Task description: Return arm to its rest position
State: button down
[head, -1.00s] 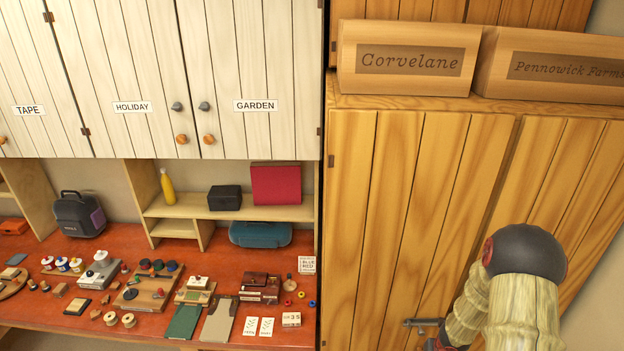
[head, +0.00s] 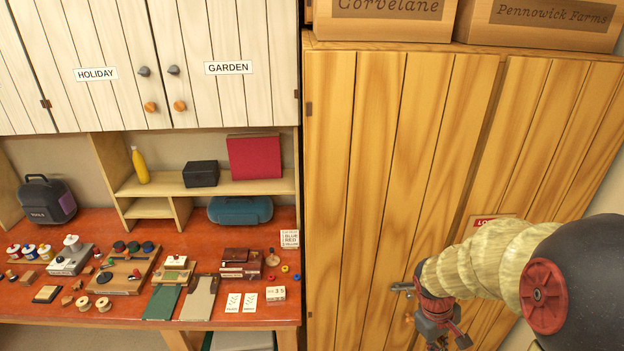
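My arm comes in from the lower right of the head view, with its pale, ribbed links and a dark round joint. My gripper (head: 440,338) hangs at the bottom edge, in front of the wooden cabinet (head: 375,170). Its fingers are small and partly cut off by the frame, so I cannot tell whether they are open or shut. A metal door handle (head: 402,287) shows just left of my wrist. I cannot tell whether the gripper touches the cabinet.
A red-topped workbench (head: 40,312) with several small tools and spools stands at left. White cupboards (head: 230,100) hang above it. Wooden crates (head: 540,25) sit on the cabinet. A partly hidden red-and-white sign (head: 484,222) is on the cabinet door.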

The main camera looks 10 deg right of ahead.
jog(key=s+a+m+t+y+b, duration=0.1)
jog(key=s+a+t+b, duration=0.2)
jog(key=a+b, duration=0.6)
jog(key=s+a+r+m+t+y+b, duration=0.1)
jog(key=s+a+t+b, duration=0.2)
jog(key=a+b, duration=0.7)
jog(key=shift+r+m+t+y, duration=0.25)
jog(key=shift+m+t+y, duration=0.05)
jog(key=shift+t+y, duration=0.1)
